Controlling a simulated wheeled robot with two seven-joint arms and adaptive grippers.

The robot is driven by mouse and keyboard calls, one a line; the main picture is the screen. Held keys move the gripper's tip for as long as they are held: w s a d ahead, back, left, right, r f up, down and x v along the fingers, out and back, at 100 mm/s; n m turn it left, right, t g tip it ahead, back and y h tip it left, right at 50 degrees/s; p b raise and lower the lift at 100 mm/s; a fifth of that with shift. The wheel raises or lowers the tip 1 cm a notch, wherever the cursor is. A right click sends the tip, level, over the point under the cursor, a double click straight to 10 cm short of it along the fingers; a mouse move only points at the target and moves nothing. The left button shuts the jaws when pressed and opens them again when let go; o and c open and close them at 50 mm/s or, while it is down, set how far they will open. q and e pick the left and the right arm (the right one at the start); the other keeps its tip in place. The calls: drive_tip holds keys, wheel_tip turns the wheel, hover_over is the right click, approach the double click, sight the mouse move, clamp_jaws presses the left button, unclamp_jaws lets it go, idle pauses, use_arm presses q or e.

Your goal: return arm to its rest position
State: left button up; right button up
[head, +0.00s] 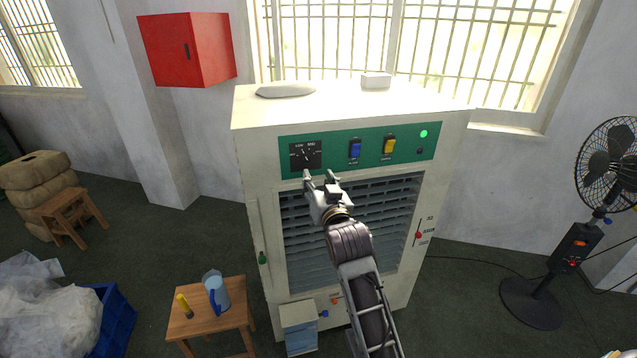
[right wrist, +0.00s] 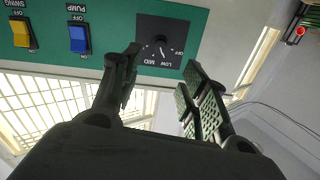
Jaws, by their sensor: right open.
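My right gripper (head: 319,176) is open, its fingers pointing at the front of a large white cabinet machine (head: 258,190), just below the dial on its green panel. The black dial plate (head: 305,155) carries a knob and speed labels. In the right wrist view, which is upside down, the two fingers (right wrist: 160,82) stand apart with nothing between them. I cannot tell whether a finger touches the panel. My left gripper is out of view.
A blue switch (head: 354,149), a yellow switch (head: 389,146) and a lit green lamp (head: 424,133) sit right of the dial. A small wooden stool (head: 240,318) with a jug (head: 216,290) stands lower left. A pedestal fan (head: 573,247) stands right. Some floor is clear.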

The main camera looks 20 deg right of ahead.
idle(0.4)
drive_tip(key=s+d+f+n+g+y, duration=0.15)
drive_tip(key=s+f+g, duration=0.35)
drive_tip(key=s+f, duration=0.55)
drive_tip(key=s+f+n+g, duration=0.2)
drive_tip(key=s+f+g, duration=0.45)
drive_tip(key=f, duration=0.75)
drive_tip(key=s+f+n+g, duration=0.1)
drive_tip(key=s+f+g, duration=0.35)
drive_tip(key=s, duration=0.85)
wheel_tip(320, 180, down, 34)
drive_tip(key=s, duration=0.2)
drive_tip(key=s+d+f, duration=0.2)
drive_tip(key=s+f, duration=0.8)
drive_tip(key=s, duration=0.1)
drive_tip(key=s+d+f+g, duration=0.1)
drive_tip(key=s+d+f, duration=0.1)
drive_tip(key=s+f, duration=0.7)
drive_tip(key=shift+s+d+f, duration=0.2)
drive_tip(key=shift+s+f, duration=0.2)
drive_tip(key=shift+s, duration=0.85)
drive_tip(key=shift+n, duration=0.25)
